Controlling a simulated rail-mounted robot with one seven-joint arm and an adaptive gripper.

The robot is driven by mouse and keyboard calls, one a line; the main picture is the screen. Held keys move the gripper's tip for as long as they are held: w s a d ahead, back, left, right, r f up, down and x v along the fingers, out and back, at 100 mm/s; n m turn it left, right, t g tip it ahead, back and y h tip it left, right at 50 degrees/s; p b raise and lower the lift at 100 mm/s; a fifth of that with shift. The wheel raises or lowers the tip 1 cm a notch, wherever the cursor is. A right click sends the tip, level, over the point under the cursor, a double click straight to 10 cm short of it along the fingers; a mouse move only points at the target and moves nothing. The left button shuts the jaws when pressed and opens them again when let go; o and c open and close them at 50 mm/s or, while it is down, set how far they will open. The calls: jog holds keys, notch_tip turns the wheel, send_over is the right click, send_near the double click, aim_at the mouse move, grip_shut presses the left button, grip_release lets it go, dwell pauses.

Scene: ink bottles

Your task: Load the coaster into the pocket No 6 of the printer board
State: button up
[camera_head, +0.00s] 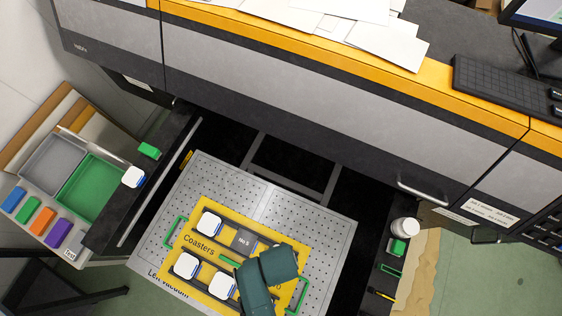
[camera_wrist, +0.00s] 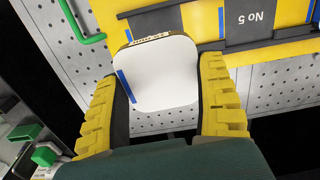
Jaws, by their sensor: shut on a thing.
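A white coaster (camera_wrist: 158,78) with rounded corners and a blue strip is held between the yellow ribbed fingers of my gripper (camera_wrist: 165,85). In the wrist view it overlaps the edge of the yellow printer board (camera_wrist: 102,14); its height above it is unclear. A bare dark pocket (camera_wrist: 165,20) shows just beyond the coaster, its number not visible. The pocket marked No 5 (camera_wrist: 262,20) is empty and also shows in the head view (camera_head: 243,240). White coasters (camera_head: 209,222), (camera_head: 186,265) and (camera_head: 221,285) sit on the board. My arm hides the board's right part and the gripper in the head view.
The board lies on a perforated metal plate (camera_head: 328,225). Green handles (camera_head: 174,232) rise at its sides. Another white coaster (camera_head: 133,177) and a green block (camera_head: 149,151) are on the dark left ledge. A white bottle (camera_head: 404,230) stands at right. The printer body is behind.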

jog(key=f, duration=0.6)
jog(key=f+b, duration=0.1)
jog(key=f, duration=0.2)
jog(key=shift+s+a+f, duration=0.15)
jog(key=shift+s+f, duration=0.1)
jog(key=shift+f, duration=0.15)
jog(key=shift+f, duration=0.1)
jog(key=o, duration=1.2)
